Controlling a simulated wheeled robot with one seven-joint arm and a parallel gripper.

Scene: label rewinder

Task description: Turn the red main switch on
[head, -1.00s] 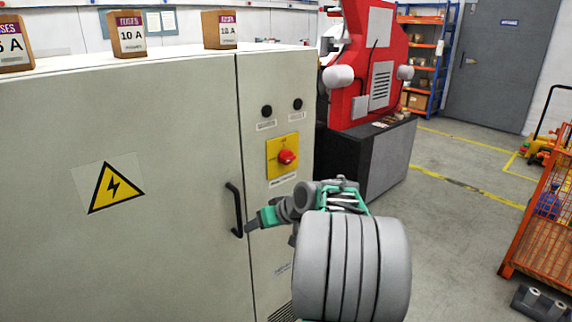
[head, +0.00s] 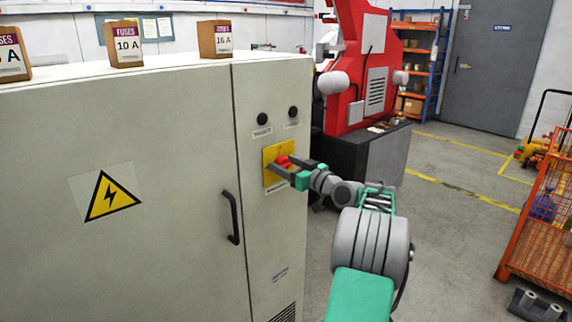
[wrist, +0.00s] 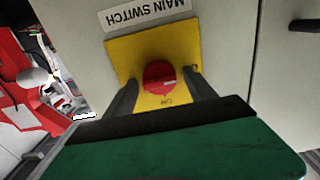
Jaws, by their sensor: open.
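The red main switch (head: 281,161) is a round knob on a yellow plate (head: 270,178) on the cabinet's narrow right-hand panel. In the wrist view the red knob (wrist: 159,77) sits on the yellow plate (wrist: 121,53), under an upside-down "MAIN SWITCH" label (wrist: 148,12). My gripper (head: 284,167) is at the switch, with its fingers apart. In the wrist view my gripper (wrist: 163,88) has one finger on each side of the knob, with gaps visible, so it is not shut on it. The marking below the knob is too small to read surely.
The cabinet (head: 160,240) has a black door handle (head: 231,217) left of the switch and two dark round fittings above it. Fuse boxes (head: 126,43) stand on top. A red machine (head: 361,65) is behind; an orange mesh cart (head: 540,225) stands right.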

